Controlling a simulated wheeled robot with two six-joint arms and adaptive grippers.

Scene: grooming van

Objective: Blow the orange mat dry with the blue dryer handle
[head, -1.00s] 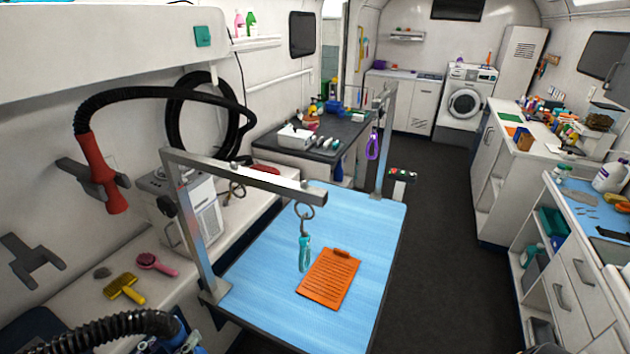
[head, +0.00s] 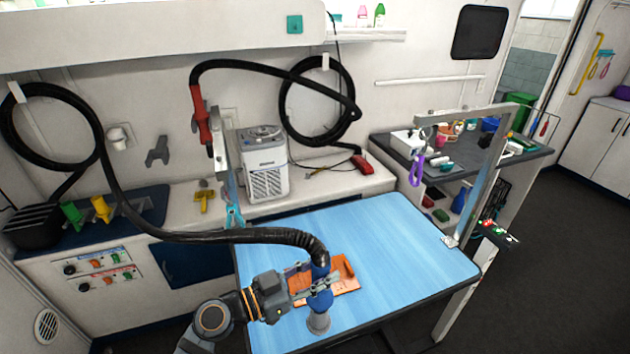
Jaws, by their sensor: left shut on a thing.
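The orange mat (head: 345,272) lies on the blue-topped grooming table (head: 400,235), partly hidden behind the dryer and my gripper. My left gripper (head: 318,284) is shut on the blue dryer handle (head: 321,298), whose black hose (head: 265,236) runs off to the left. The dryer's grey nozzle (head: 318,322) points down near the table's front edge, on the near side of the mat. I cannot tell its height above the table. My right gripper is not in view.
A grey metal post (head: 222,150) and a second arm (head: 478,195) rise at the table's sides. The table's right part is clear.

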